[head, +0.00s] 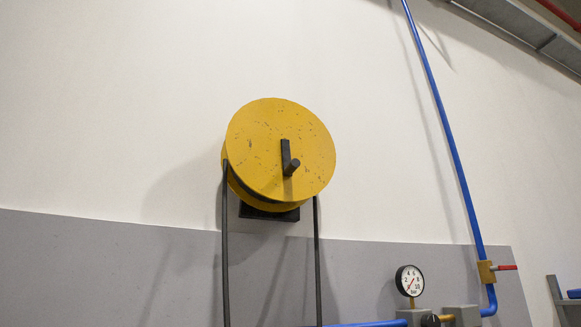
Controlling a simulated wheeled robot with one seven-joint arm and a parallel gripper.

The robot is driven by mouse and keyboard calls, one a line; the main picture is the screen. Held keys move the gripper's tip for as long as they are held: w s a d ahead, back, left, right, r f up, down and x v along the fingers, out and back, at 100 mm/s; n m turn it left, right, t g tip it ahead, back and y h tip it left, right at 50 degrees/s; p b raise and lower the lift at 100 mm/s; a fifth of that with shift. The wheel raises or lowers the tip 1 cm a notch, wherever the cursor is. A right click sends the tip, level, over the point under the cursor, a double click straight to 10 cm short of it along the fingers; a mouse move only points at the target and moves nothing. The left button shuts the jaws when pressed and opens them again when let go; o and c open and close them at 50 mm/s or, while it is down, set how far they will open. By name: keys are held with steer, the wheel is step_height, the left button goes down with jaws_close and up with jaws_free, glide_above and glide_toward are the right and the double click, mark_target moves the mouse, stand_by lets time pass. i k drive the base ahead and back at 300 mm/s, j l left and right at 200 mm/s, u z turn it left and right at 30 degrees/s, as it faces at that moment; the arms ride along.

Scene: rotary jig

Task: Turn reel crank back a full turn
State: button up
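A yellow reel (262,150) with a worn, scuffed face is mounted on the wall, in the middle of the head view. Its dark crank (286,154) sits on the front face, right of the reel's middle. The crank arm stands about upright, with the handle knob (292,166) at its lower end, pointing toward the camera. Dark hose (225,250) hangs from the reel's left side, and another length hangs from its right side (318,255). My gripper is not in view, and nothing touches the crank.
A blue pipe (448,140) runs down the wall at the right to a brass valve with a red lever (504,267). A pressure gauge (409,280) stands below right of the reel, above grey fittings (460,316). The wall around the reel is clear.

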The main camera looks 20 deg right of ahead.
mark_target(289, 166)
steer(key=i+j+u, duration=0.1)
steer(key=j, duration=0.25)
steer(key=i+j+u, duration=0.15)
steer(key=j, duration=0.2)
steer(key=i+j+u, duration=0.1)
steer(key=j, duration=0.25)
steer(key=i+j+u, duration=0.1)
steer(key=j, duration=0.2)
steer(key=i, duration=0.05)
